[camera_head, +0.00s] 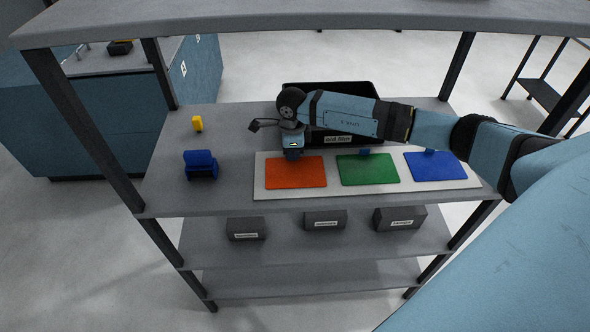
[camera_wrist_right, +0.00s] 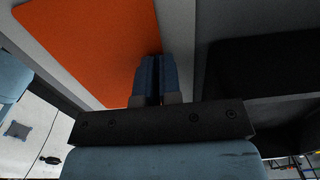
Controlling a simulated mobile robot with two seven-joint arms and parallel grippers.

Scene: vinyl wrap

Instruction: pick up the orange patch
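The orange patch (camera_head: 296,172) lies flat at the left end of a light board (camera_head: 330,196) on the shelf's top surface. Its orange face also fills the upper left of the right wrist view (camera_wrist_right: 95,45). My right gripper (camera_head: 292,154) points down at the middle of the patch's back edge. In the right wrist view its two blue fingers (camera_wrist_right: 158,75) are nearly together, with a thin dark gap. They appear shut on the patch's back-edge tab, which they hide. My left gripper is not in view.
A green patch (camera_head: 368,170) and a blue patch (camera_head: 435,166), each with a blue back-edge tab, lie to the right. A black bin (camera_head: 365,92) stands behind. A blue object (camera_head: 200,165) and a yellow one (camera_head: 197,123) are at left. Shelf posts and an upper shelf (camera_head: 250,22) frame the space.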

